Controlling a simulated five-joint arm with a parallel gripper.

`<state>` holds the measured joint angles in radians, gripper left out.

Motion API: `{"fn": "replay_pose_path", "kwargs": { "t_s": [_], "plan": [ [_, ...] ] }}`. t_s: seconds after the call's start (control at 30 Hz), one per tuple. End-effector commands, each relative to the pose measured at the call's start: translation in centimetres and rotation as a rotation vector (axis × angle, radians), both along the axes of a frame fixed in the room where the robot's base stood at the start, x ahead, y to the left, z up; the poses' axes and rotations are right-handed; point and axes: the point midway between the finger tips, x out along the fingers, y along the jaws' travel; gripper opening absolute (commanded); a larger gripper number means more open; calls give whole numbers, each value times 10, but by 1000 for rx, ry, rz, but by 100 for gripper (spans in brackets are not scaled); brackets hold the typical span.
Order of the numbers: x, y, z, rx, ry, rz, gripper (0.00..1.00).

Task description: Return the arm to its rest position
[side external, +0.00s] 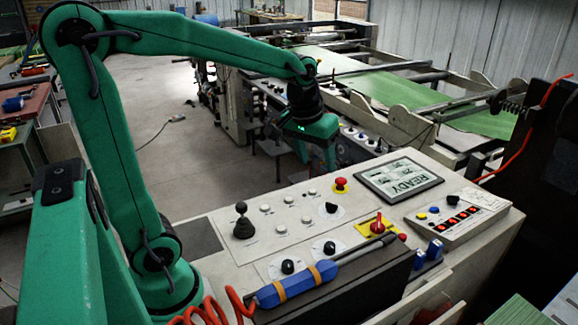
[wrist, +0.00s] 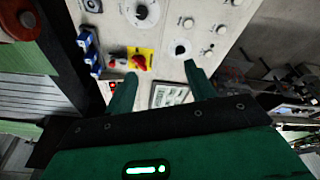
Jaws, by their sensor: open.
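My gripper (side external: 316,158) hangs at the end of my outstretched green arm, above and behind the back edge of the control console (side external: 215,215) in the side view. It points down and looks empty. In the wrist view its two green fingers are spread apart, and the gap between them (wrist: 160,75) shows only the console top. The fingers touch nothing that I can see. My arm rises from its base at the left and bends at a high elbow. No marked rest position shows in either view.
The console carries a black joystick (side external: 243,222), a red mushroom button (side external: 341,184), a READY display (side external: 400,180) and a red switch on a yellow plate (side external: 377,226). A blue-handled tool (side external: 297,284) lies at the front. A machine with a green web (side external: 400,85) stands behind.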

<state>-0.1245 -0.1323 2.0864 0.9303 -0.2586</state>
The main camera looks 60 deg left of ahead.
Motion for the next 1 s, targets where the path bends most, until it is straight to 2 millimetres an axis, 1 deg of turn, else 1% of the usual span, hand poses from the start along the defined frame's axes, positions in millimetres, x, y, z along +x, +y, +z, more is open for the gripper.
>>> {"fn": "replay_pose_path", "kwargs": {
  "t_s": [0.03,0.1,0.3,0.6,0.8,1.0],
  "plan": [
    [-9,-5,5,6,-18,-24,55],
    [-22,-9,10,15,-37,-55,55],
    [-56,-22,19,40,-93,-147,55],
    [-105,-38,20,80,-176,-279,55],
    [-127,-43,16,102,-214,-342,55],
    [-135,-45,13,109,-227,-366,55]
  ]
}}
